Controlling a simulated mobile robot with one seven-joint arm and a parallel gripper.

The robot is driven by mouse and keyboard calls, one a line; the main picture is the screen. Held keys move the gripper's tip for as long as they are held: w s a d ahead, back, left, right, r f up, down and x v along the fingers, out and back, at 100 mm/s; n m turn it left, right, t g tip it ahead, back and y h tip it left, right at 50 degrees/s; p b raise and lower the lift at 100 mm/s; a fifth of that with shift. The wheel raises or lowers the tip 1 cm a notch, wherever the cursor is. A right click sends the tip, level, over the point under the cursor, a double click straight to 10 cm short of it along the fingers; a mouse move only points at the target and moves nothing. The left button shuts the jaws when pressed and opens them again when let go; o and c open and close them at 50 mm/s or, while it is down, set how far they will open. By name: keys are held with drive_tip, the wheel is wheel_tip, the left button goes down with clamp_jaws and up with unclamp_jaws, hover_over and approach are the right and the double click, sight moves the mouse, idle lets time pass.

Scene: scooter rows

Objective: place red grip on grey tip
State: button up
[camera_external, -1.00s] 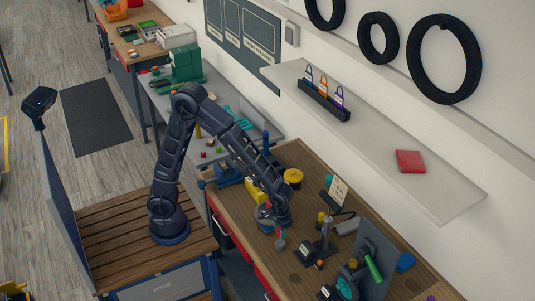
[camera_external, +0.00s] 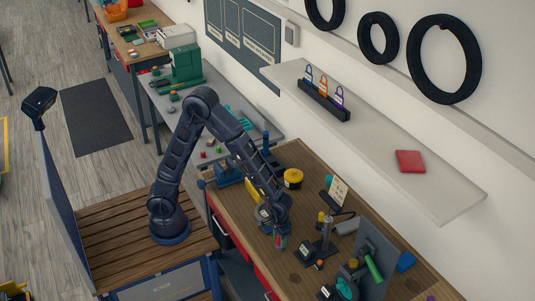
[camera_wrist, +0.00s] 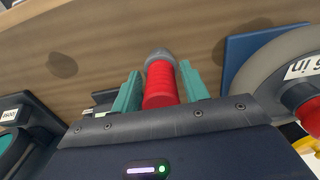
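The red grip (camera_wrist: 160,85) is a ribbed cylinder between the two teal fingers of my gripper (camera_wrist: 160,92) in the wrist view. The fingers flank it closely on both sides and appear shut on it. A rounded grey end (camera_wrist: 160,56) shows at its far end; I cannot tell whether it is part of the grip or a separate tip. In the external view my gripper (camera_external: 279,240) is low over the wooden bench, with a small patch of red at the fingers. Contact with the bench cannot be told.
The wooden bench (camera_external: 310,175) carries a grey upright post (camera_external: 326,236), a yellow round item (camera_external: 293,178) and a grey panel (camera_external: 375,262) to the right. In the wrist view a grey round part (camera_wrist: 285,65) stands close at right and a black labelled block (camera_wrist: 18,112) at left.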

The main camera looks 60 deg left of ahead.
drive_tip(key=shift+o, duration=0.4)
drive_tip(key=shift+r, duration=0.1)
wheel_tip(320, 180, up, 12)
drive_tip(key=shift+a+r, duration=0.1)
drive_tip(key=a+r+t, duration=0.1)
drive_tip(key=a+r, duration=0.4)
drive_tip(key=a, duration=0.5)
drive_tip(key=a+r+t, duration=0.1)
drive_tip(key=a+r, duration=0.4)
drive_tip(key=a, duration=0.5)
drive_tip(key=s+a+r+t, duration=0.1)
drive_tip(key=s+a+r, duration=0.1)
drive_tip(key=s+a, duration=0.5)
drive_tip(key=s+a+r+t, duration=0.1)
drive_tip(key=s+a+r, duration=0.1)
drive_tip(key=s+a, duration=0.5)
drive_tip(key=a, duration=0.4)
drive_tip(key=shift+r+t, duration=0.15)
drive_tip(key=shift+t, duration=0.15)
